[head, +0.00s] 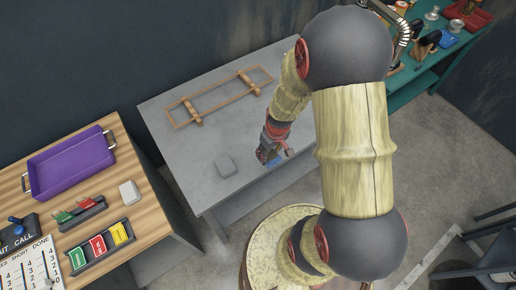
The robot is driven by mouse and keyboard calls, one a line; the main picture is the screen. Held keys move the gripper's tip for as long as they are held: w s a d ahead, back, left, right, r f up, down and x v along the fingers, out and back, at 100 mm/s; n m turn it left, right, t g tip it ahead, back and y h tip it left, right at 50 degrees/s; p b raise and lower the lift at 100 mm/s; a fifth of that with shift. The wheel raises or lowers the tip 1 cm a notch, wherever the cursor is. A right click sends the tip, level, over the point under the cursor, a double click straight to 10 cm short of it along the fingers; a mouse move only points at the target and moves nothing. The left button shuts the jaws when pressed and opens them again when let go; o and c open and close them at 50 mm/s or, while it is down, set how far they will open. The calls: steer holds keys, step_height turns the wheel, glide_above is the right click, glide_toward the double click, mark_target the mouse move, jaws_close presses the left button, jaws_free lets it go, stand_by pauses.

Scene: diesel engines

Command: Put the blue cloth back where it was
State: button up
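My gripper (266,157) points down over the front part of the grey table (190,147), right of a small grey block. It is small and partly hidden by its own arm, so I cannot tell whether its fingers are open or shut.
A copper-brown frame (219,95) lies at the back of the grey table, and the grey block (225,165) near its front. The teal bench (432,72) holds several small items.

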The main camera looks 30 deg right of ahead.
steer(key=w+f, duration=0.4)
steer(key=w, duration=0.1)
steer(key=w+f, duration=0.2)
steer(key=w, duration=0.1)
steer(key=shift+d+f, duration=0.2)
steer(key=shift+d, duration=0.15)
steer(key=shift+w+d+f, duration=0.1)
steer(key=shift+w+f, duration=0.55)
steer(key=shift+f, duration=0.15)
step_height(320, 180, down, 3)
steer(key=shift+r, duration=0.1)
steer(key=o, duration=1.4)
steer(key=shift+o, duration=0.2)
